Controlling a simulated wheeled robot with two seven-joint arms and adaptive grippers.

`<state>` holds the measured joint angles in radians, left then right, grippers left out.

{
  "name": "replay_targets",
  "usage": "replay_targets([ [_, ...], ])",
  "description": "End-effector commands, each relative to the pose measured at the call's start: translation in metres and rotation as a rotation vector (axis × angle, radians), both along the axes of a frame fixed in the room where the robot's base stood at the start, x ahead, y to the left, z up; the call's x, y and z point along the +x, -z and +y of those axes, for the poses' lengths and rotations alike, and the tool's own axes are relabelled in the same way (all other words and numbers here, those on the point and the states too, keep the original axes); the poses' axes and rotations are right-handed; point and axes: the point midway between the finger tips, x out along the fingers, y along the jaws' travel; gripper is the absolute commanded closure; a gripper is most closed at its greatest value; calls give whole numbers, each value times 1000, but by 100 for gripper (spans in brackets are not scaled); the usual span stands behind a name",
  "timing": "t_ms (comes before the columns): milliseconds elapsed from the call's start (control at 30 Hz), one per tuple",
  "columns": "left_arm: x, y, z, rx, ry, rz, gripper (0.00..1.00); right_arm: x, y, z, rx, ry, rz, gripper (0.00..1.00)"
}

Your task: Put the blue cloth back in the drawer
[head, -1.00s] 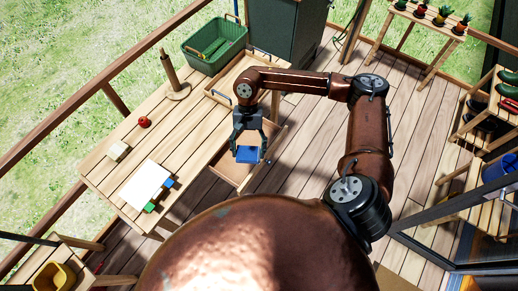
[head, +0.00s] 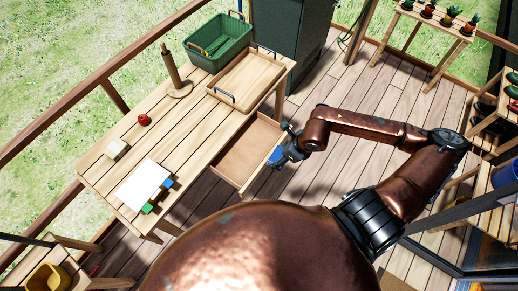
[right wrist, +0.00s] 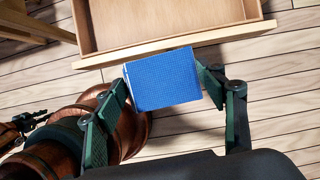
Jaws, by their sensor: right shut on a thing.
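The blue cloth (head: 275,156) is a small flat folded square. My right gripper (head: 281,153) is shut on it, just outside the front of the open drawer. In the right wrist view, the cloth (right wrist: 162,78) sits between the two fingers of my right gripper (right wrist: 163,82), and its top edge overlaps the drawer front in the picture. The drawer (head: 246,150) is pulled out from under the wooden table and its visible floor is bare. It also shows at the top of the right wrist view (right wrist: 170,22). My left gripper is not seen.
The wooden table (head: 185,122) holds a wooden tray (head: 246,80), a green basket (head: 218,42), a paper-towel stand (head: 174,72), a red apple-like item (head: 144,119) and a white sheet (head: 143,184). Free deck floor (head: 345,88) lies right of the drawer.

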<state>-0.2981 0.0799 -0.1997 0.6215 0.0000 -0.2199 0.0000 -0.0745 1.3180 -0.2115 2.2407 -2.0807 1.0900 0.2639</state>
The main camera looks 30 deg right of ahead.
Motion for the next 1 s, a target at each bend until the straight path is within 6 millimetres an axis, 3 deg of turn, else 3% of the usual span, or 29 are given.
replay_targets([
  [167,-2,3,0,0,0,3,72,10,4,-3,3,57,-1,58],
  [533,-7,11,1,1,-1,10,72,93,41,1,6,56,1,58],
  [700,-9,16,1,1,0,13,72,117,75,1,5,56,4,58],
  [1000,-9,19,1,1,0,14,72,135,96,1,3,54,3,58],
])
